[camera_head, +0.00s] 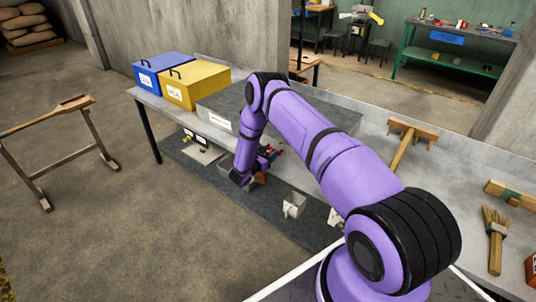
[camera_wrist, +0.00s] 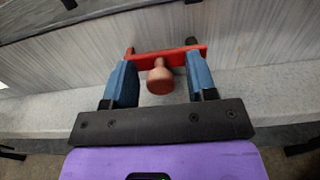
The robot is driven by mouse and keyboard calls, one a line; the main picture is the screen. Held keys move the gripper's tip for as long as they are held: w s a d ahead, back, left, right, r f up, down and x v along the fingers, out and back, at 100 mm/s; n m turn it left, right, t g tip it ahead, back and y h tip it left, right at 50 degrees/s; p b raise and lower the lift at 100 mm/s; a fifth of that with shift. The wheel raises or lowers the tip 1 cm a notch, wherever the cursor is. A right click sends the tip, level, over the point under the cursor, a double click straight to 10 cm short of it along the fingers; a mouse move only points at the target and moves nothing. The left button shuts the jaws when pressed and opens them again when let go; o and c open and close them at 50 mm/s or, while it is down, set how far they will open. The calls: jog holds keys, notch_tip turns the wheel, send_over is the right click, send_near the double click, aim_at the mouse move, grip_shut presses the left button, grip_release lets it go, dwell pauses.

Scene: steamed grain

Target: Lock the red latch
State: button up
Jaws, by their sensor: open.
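The red latch (camera_wrist: 138,59) shows in the wrist view as a flat red bar across a grey metal front. A rounded reddish-brown knob (camera_wrist: 160,80) sticks out from its middle towards the camera. My gripper (camera_wrist: 160,66) is open, with one blue finger on each side of the knob. The fingertips are close to the bar; I cannot tell whether they touch it. In the head view, a small red piece of the latch (camera_head: 271,151) shows at the bench front beside my gripper, and my arm hides much of that area.
A blue box (camera_head: 160,70) and a yellow box (camera_head: 198,85) stand on the bench's left end. A grey box (camera_head: 222,104) lies behind my arm. A wooden tool (camera_head: 405,145) and a brush (camera_head: 495,235) lie at the right. A white container (camera_head: 293,205) stands on the lower shelf.

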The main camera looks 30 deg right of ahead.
grip_shut()
